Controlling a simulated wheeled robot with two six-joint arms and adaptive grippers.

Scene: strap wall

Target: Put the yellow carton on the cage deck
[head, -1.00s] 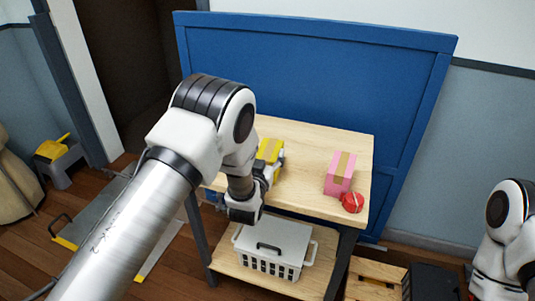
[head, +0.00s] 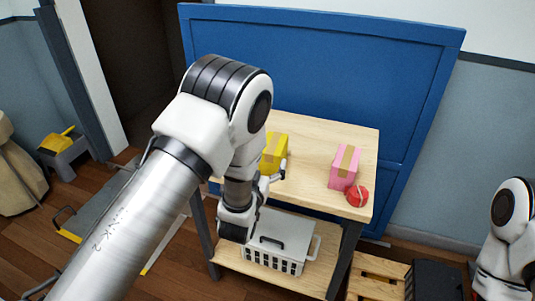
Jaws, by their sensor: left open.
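The yellow carton (head: 274,153), with a tan tape strip, stands on the wooden table top (head: 305,130) near its left side. My left arm covers part of the view to its left. My left gripper (head: 274,180) is open, at the near side of the carton; its fingers are small and partly hidden by my wrist. I cannot tell whether they touch the carton. A low grey deck (head: 103,207) with yellow edging lies on the floor at the left, partly behind my left arm. Only part of my right arm shows at the right edge; its gripper is out of view.
A pink carton (head: 344,167) and a red ball-like thing (head: 357,196) stand at the table's right. A white basket (head: 277,245) sits on the lower shelf. A blue panel (head: 320,70) stands behind the table. A wooden crate (head: 378,275) is at the lower right.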

